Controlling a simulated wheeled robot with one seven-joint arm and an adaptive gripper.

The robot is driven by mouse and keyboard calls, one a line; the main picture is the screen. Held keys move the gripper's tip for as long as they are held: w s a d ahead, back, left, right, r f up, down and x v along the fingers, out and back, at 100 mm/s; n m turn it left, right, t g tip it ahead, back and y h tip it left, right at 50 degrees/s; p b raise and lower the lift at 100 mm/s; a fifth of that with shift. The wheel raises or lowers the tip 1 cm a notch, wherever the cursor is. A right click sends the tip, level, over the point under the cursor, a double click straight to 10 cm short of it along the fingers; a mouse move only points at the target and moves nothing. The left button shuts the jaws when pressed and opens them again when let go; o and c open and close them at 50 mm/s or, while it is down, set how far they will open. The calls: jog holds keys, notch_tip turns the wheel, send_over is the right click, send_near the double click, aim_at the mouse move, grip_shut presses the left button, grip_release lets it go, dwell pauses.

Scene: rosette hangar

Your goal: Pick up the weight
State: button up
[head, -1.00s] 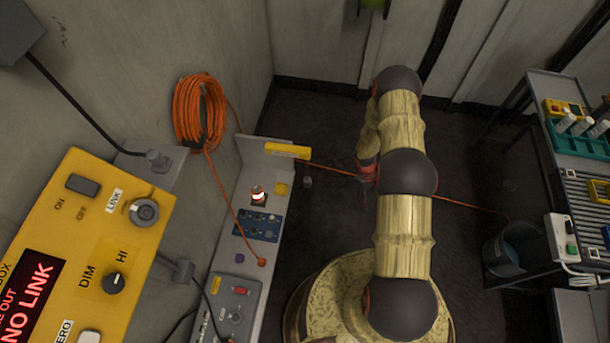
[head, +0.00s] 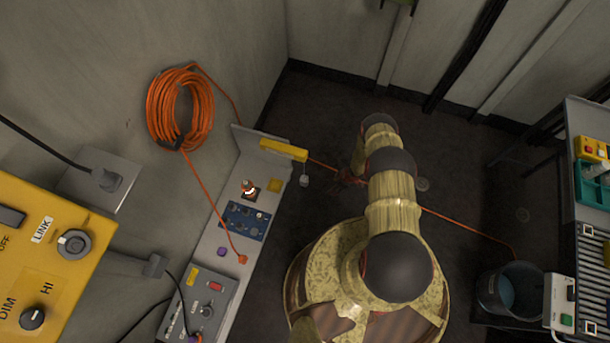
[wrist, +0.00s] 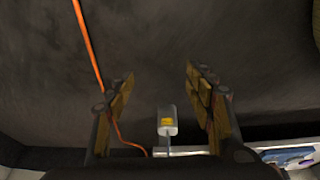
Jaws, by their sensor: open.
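The weight (head: 304,181) is a small grey piece hanging just below the end of a yellow bar in the head view. In the wrist view the weight (wrist: 167,127) looks pale grey with a yellow patch, and a thin line runs from it. My gripper (wrist: 160,88) is open and empty. The weight appears between its two padded fingers in that picture, touching neither; how far off it is in depth I cannot tell. In the head view my gripper (head: 350,176) is small and dark, to the right of the weight, partly hidden by my arm.
The yellow bar (head: 284,149) sticks out from a grey bench (head: 212,238) with switches and a blue board. An orange cable (head: 455,224) crosses the dark floor behind my gripper. A bucket (head: 511,290) and a rack (head: 590,130) stand at the right.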

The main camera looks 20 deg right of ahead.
aim_at(305, 179)
jog(key=shift+t+y, duration=0.3)
jog(key=shift+y, duration=0.3)
jog(key=w+a, duration=0.2)
jog(key=a, duration=0.2)
jog(key=w+a+b, duration=0.1)
jog(key=w+a, duration=0.2)
jog(key=w+a+b, duration=0.1)
jog(key=w+a, duration=0.1)
jog(key=a, duration=0.2)
jog(key=shift+w+a+r, duration=0.3)
jog(key=shift+w+r, duration=0.05)
jog(key=shift+r, duration=0.05)
jog(key=b+x, duration=0.2)
jog(key=x, duration=0.3)
jog(key=shift+a+b, duration=0.1)
jog(key=shift+b, duration=0.2)
jog(key=shift+c, duration=1.2)
jog(key=c, duration=1.1)
grip_shut()
jog(key=shift+w, duration=0.1)
